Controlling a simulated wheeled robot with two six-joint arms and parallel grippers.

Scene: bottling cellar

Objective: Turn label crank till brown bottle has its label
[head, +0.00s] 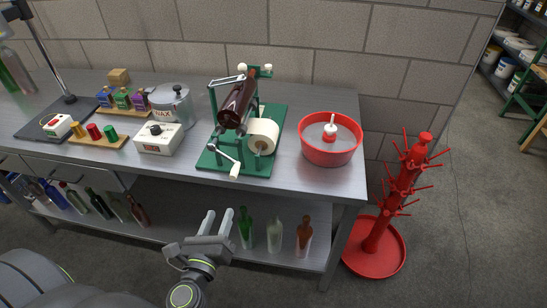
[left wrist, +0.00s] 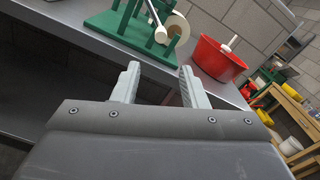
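The green label machine (head: 268,120) stands on the grey bench, and part of it shows in the left wrist view (left wrist: 132,30). A brown bottle (head: 237,103) lies tilted in its upper cradle. Below the bottle is a cream label roll (head: 263,136). The crank (head: 226,160) is at the machine's front left, with a white handle (head: 235,171) low at the front. My left gripper (head: 218,217) is open and empty in front of the bench edge, below the crank and apart from it; its two fingers show in the left wrist view (left wrist: 158,80). My right gripper is not in view.
Bottles (head: 275,233) line the lower shelf. A red bottle tree (head: 385,220) stands on the floor at right.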

